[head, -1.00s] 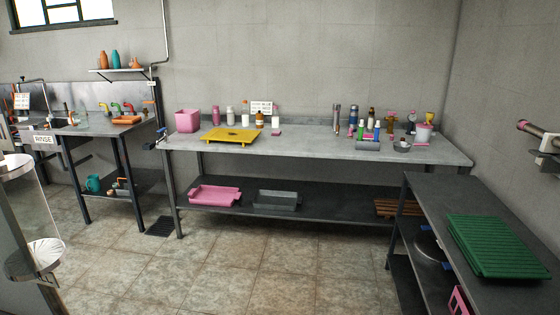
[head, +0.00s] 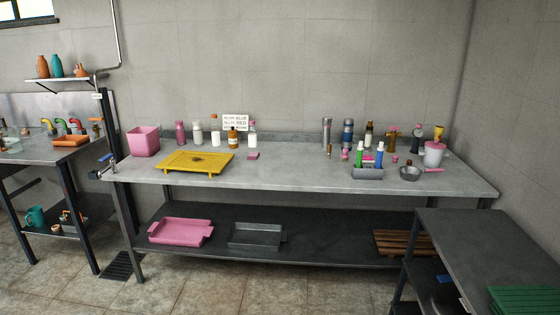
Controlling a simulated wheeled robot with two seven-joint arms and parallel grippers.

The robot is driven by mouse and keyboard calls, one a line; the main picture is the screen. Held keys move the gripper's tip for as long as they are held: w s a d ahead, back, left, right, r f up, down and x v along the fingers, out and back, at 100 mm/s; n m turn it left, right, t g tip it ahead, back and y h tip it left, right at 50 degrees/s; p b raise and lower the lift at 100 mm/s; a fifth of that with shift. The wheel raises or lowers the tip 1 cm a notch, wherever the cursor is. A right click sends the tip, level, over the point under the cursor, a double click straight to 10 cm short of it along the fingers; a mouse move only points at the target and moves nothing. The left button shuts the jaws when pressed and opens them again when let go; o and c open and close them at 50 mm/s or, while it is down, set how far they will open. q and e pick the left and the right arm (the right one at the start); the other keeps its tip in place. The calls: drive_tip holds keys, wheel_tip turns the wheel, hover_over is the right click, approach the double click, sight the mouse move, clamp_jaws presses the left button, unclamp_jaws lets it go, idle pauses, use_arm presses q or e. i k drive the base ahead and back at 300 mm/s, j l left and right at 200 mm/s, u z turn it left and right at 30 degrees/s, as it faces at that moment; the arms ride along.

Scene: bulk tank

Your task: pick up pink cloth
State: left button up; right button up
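A small flat pink piece (head: 253,156) lies on the long grey bench (head: 310,180), just right of the yellow tray. It may be the pink cloth, but it is too small to tell cloth from sponge or block. Neither of my grippers shows in the head view.
The yellow tray (head: 197,162) and a pink bin (head: 143,141) stand at the bench's left. Several bottles line the back. A grey caddy (head: 368,173) and metal bowl (head: 410,173) are at right. A side table (head: 470,240) juts forward at right. Open tiled floor lies in front.

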sight(253, 155)
drive_tip(key=i+u, duration=0.15)
drive_tip(key=i, duration=0.35)
drive_tip(key=i+l+u, duration=0.15)
drive_tip(key=i, duration=0.3)
drive_tip(key=i+l+u, duration=0.2)
drive_tip(key=i, duration=0.25)
drive_tip(key=i+l+u, duration=0.7)
drive_tip(key=i, duration=0.2)
drive_tip(key=i+l+u, duration=0.3)
drive_tip(key=i+l, duration=0.05)
drive_tip(key=l, duration=0.1)
